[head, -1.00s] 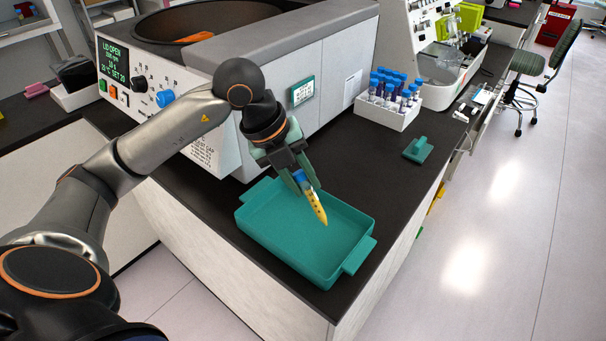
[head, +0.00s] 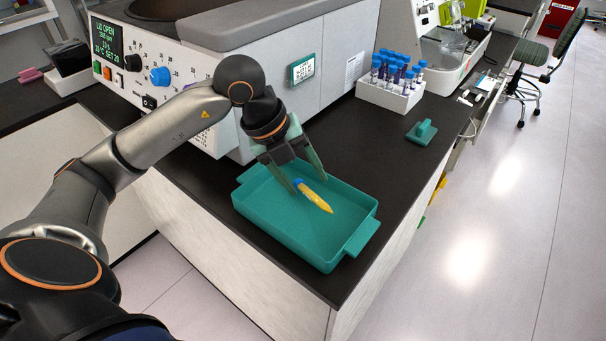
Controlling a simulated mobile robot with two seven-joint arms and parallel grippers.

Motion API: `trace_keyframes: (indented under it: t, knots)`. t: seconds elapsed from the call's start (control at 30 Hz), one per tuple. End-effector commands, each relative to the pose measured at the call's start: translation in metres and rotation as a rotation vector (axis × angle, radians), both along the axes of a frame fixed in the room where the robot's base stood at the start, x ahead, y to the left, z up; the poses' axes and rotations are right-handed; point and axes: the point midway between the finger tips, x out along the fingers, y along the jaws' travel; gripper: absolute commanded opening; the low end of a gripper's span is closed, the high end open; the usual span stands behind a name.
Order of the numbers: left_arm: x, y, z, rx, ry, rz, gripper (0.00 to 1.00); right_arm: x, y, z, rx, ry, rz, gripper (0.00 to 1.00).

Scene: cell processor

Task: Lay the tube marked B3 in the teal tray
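The teal tray (head: 268,222) sits on the black bench top near its front corner. A tube with a blue cap and yellow contents (head: 316,198) lies slanted inside the tray, cap towards my gripper. Its marking is too small to read. My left gripper (head: 309,184) is over the tray with its two fingers spread, one on each side of the cap end. The fingers look clear of the tube, though I cannot tell how close the left fingertip is. My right gripper is out of view.
A white rack (head: 390,97) of several blue-capped tubes stands behind the tray, with a teal handled block (head: 421,132) to its right. The centrifuge (head: 300,45) with its lid open rises behind my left arm. Bench right of the tray is clear.

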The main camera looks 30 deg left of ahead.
Motion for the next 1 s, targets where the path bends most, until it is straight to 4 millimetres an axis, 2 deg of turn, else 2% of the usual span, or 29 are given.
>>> trace_keyframes:
  t: [0.23, 0.37, 0.8, 1.0]
  knots:
    - [0.0, 0.0, 0.0, 0.0, 0.0, 0.0, 0.64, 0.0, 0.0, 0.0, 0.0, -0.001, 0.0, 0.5]
    - [-0.002, 0.003, 0.009, 0.001, -0.002, 0.001, 0.64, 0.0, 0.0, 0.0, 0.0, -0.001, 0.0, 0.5]
    - [-0.027, 0.028, 0.091, 0.001, -0.005, 0.002, 0.64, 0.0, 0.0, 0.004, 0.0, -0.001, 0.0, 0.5]
    - [-0.034, 0.034, 0.111, 0.001, -0.001, 0.0, 0.64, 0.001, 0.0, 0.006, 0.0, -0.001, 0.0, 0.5]
